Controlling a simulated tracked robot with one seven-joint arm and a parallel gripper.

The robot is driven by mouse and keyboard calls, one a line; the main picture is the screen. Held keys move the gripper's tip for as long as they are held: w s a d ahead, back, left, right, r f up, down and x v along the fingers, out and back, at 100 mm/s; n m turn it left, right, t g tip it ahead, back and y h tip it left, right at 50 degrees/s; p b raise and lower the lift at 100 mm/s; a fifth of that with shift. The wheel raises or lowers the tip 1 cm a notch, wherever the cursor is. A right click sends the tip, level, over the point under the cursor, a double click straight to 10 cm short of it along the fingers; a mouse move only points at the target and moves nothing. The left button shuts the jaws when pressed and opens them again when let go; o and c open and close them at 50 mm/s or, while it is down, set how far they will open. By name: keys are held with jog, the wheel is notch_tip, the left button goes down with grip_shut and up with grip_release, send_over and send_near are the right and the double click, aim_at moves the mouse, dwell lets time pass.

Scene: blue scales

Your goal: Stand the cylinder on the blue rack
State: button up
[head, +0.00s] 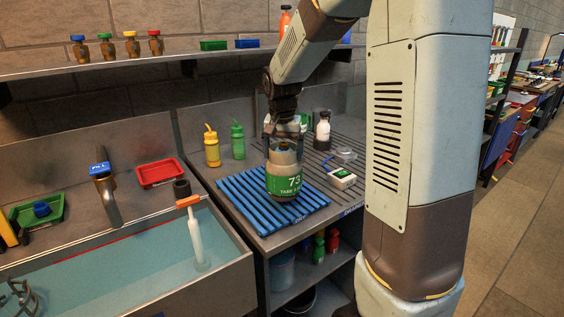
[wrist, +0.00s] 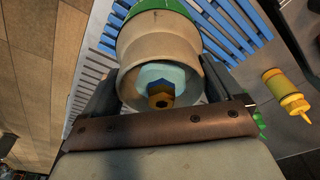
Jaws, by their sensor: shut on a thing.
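The cylinder (head: 284,182) is a beige and grey bottle shape with a green band marked 73. It is upright over the blue slatted rack (head: 238,192); whether its base touches the slats is hard to tell. My gripper (head: 284,142) points down from above and is shut around the cylinder's upper part. In the wrist view the cylinder's pale shoulder (wrist: 150,48) and brass-coloured valve sit between my gripper's two fingers (wrist: 155,95). The blue rack (wrist: 240,20) shows beyond it there.
Yellow (head: 212,148) and green (head: 237,140) squeeze bottles stand behind the rack. A white-capped dark bottle (head: 322,130) and a small white box with a green top (head: 342,178) are to the right. A water-filled sink (head: 130,270) lies left, with an orange-topped tool (head: 195,235).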

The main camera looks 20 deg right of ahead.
jog(key=shift+w+f, duration=0.3)
jog(key=shift+f, duration=1.6)
jog(key=o, duration=1.7)
